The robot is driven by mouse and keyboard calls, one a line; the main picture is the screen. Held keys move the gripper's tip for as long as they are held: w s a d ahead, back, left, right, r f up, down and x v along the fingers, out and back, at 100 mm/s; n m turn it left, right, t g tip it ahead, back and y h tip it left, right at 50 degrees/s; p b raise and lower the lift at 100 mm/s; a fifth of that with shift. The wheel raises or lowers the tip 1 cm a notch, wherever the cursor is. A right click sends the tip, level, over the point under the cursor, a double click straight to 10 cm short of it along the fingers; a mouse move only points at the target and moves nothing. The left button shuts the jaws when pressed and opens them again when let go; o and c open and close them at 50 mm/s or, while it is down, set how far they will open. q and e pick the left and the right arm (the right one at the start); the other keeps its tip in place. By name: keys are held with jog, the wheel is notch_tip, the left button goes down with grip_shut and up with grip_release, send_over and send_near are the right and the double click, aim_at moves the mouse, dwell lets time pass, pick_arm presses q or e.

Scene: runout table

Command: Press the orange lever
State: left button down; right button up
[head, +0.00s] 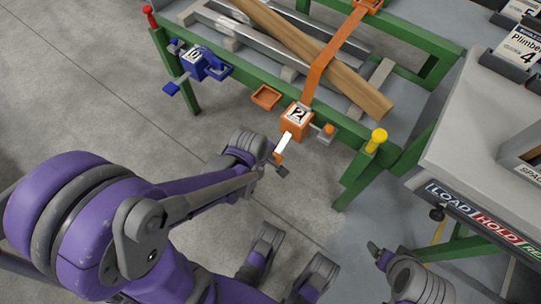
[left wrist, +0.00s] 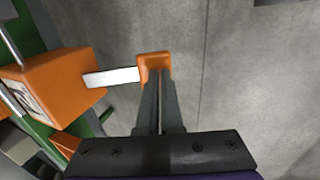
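The orange lever has a pale flat bar (head: 284,143) with an orange end (head: 278,157). It sticks out from an orange box marked 2 (head: 297,122) on the green table frame. In the left wrist view the orange end (left wrist: 154,60) sits right at the tips of my left gripper (left wrist: 158,78), with the orange box (left wrist: 60,88) to the left. The two fingers are close together with nothing visible between them; I cannot tell if they touch the lever. In the head view my left gripper (head: 280,168) is just below the lever end. My right gripper (head: 376,250) is at the lower right, away from the lever.
A blue box (head: 195,63) with blue levers is on the rail to the left. An orange strap (head: 325,65) crosses a wooden beam (head: 350,85) on the table. A yellow-capped post (head: 377,138) and a grey bench (head: 480,130) stand right. Bare floor (head: 80,90) lies left.

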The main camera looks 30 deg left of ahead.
pick_arm(q)
jog(key=shift+f, duration=0.45)
pick_arm(e)
jog(key=shift+f, duration=0.35)
pick_arm(q)
jog(key=shift+d+f+b, duration=0.1)
jog(key=shift+b, duration=0.2)
